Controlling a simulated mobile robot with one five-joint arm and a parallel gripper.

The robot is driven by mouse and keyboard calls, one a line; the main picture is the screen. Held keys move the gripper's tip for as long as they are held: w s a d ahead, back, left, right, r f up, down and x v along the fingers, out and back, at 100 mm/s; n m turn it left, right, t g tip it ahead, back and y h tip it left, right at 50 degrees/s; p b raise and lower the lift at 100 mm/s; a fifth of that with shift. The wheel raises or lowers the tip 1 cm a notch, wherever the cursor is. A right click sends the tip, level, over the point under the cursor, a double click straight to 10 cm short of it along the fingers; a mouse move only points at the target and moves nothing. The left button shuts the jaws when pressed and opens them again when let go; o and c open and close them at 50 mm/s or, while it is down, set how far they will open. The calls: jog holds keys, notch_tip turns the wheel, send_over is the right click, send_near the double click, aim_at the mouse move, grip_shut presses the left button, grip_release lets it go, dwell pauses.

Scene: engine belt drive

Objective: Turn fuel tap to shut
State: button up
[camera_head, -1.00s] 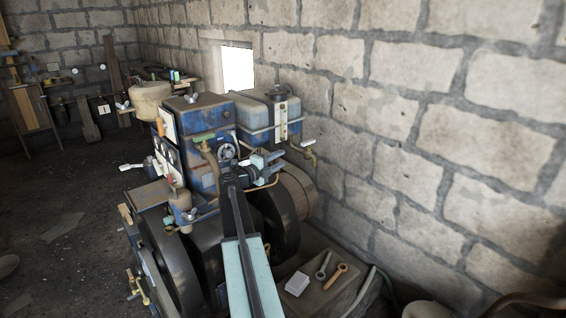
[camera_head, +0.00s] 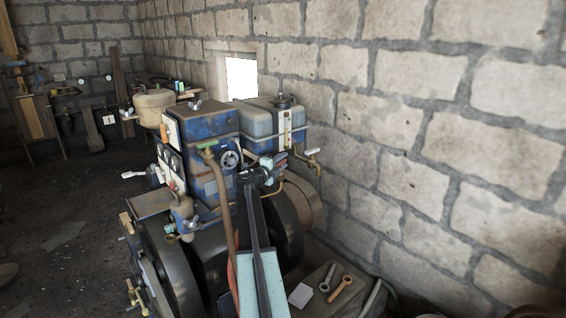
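My gripper (camera_head: 274,168) is in front of the blue engine housing, below the pale blue fuel tank (camera_head: 262,124) with its upright sight gauge. Its pale fingertips are small and partly overlap the machine, so I cannot tell whether they are open or shut, or touch anything. A tap with a white lever (camera_head: 313,151) and a brass spout sticks out right of the tank, apart from my gripper. I cannot tell for sure which is the fuel tap; one under the tank may be hidden.
A handwheel (camera_head: 231,159) is just left of my gripper. Dark flywheels (camera_head: 165,262) stand low at left. The stone wall (camera_head: 420,130) closes the right side; floor is free at left.

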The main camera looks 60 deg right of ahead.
jog(key=shift+d, duration=0.45)
grip_shut()
jog(key=shift+s+m+g, duration=0.15)
jog(key=shift+m+g, duration=1.05)
jog(key=shift+g, duration=0.5)
jog(key=shift+s+a+m+g+y, duration=0.1)
jog(key=shift+s+m+g+y, duration=0.2)
jog(key=shift+g, duration=0.25)
jog(key=shift+s+a+m+g+y, duration=0.1)
jog(key=shift+m+g+y, duration=0.1)
jog(key=shift+m+g, duration=0.3)
grip_release()
